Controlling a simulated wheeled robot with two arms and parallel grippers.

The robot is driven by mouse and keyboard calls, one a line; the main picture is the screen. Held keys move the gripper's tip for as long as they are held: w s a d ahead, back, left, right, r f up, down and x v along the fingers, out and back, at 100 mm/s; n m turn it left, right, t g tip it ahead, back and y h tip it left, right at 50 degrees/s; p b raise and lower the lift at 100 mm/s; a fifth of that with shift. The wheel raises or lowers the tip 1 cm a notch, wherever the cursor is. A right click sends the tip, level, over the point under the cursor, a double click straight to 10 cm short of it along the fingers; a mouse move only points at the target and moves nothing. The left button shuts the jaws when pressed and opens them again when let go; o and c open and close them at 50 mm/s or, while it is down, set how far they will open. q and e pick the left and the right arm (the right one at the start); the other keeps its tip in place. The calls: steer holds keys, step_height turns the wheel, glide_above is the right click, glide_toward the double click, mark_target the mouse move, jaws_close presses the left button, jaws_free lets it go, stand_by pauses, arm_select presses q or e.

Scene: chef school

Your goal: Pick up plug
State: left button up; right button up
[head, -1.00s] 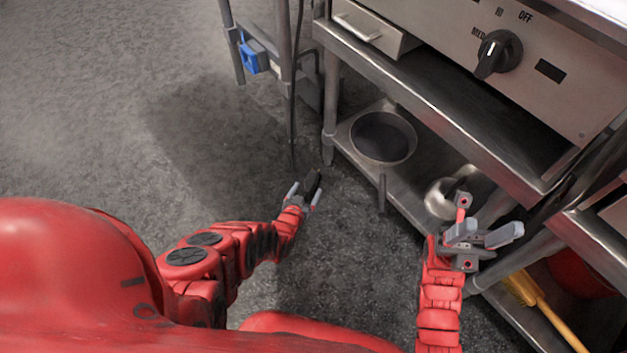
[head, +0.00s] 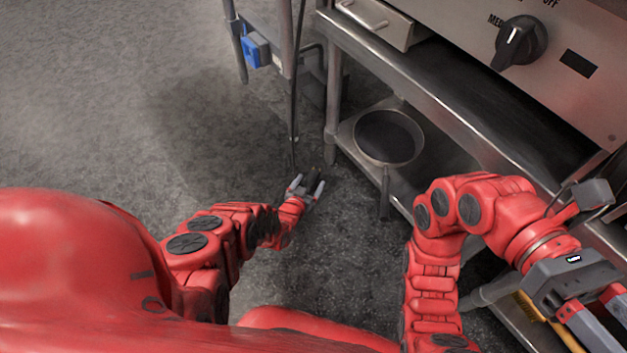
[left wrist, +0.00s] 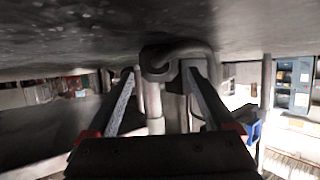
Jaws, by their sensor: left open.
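The black plug (head: 314,175) is on the dark floor near the foot of the steel stand, at the lower end of a black cord. My left gripper (head: 307,184) is open, with its grey fingers on either side of the plug in the head view. In the left wrist view, a dark curved piece (left wrist: 178,55), likely the plug or its cord, shows between the fingertips; I cannot tell whether they touch it. My right gripper (head: 597,308) is at the lower right, away from the plug, with its fingertips cut off by the picture edge.
A steel stand with a lower shelf holds a pan (head: 388,137), whose handle sticks out over the floor. A stove front with a black knob (head: 521,42) is above right. A blue box (head: 254,50) hangs on a table leg. Floor to the left is clear.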

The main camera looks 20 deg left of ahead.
arm_select(q)
jaws_close()
stand_by(0.4)
steer(key=shift+r, duration=0.1)
